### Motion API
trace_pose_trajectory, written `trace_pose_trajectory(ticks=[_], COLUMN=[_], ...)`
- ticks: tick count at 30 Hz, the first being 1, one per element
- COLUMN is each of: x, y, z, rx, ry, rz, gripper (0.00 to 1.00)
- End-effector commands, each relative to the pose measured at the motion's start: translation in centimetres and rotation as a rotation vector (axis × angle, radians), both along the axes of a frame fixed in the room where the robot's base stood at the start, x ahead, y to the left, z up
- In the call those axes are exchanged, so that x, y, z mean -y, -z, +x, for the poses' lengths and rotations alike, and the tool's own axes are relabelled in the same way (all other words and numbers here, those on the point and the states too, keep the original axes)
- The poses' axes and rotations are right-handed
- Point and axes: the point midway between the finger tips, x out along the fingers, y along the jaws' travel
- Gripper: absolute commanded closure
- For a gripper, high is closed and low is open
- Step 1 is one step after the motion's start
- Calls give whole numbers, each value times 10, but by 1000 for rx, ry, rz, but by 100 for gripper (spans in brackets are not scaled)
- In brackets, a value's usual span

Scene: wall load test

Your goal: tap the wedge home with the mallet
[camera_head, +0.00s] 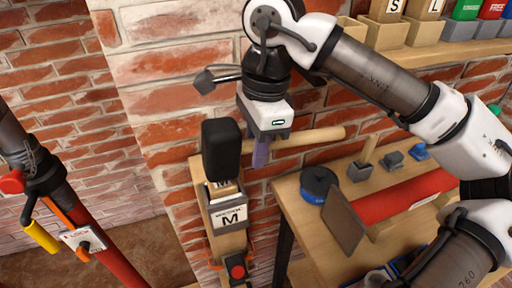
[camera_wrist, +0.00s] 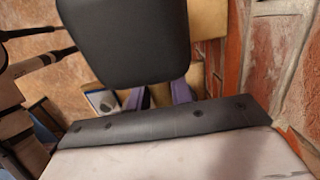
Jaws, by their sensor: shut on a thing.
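The mallet has a black head (camera_head: 222,150) and a pale wooden handle (camera_head: 315,136) that runs to the right. My gripper (camera_head: 261,155), with purple fingers, is shut on the handle close to the head. In the wrist view the black head (camera_wrist: 125,40) hides much of what lies behind it, and the purple fingers (camera_wrist: 158,96) show below. A wooden piece with an "M" label (camera_head: 230,216), seemingly the wedge in its holder, sits on a wooden board on the brick wall. The head is above it in the picture; I cannot tell whether they touch.
A red button (camera_head: 237,270) is lower on the board. A wooden bench (camera_head: 290,190) at right carries a red cylinder (camera_head: 400,196), a blue-black disc (camera_head: 318,181) and a leaning brown plate (camera_head: 343,222). A shelf (camera_head: 440,53) with bins is at upper right. A red pole (camera_head: 115,262) stands at left.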

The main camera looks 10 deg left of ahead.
Motion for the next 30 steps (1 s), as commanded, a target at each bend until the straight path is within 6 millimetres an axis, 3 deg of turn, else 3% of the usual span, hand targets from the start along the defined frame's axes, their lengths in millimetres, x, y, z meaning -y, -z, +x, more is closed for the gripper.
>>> trace_pose_trajectory(ticks=[11,30], x=[0,0], y=[-5,-62], z=[0,0], rx=[0,-1], ry=[0,0], rz=[0,1], gripper=[100,100])
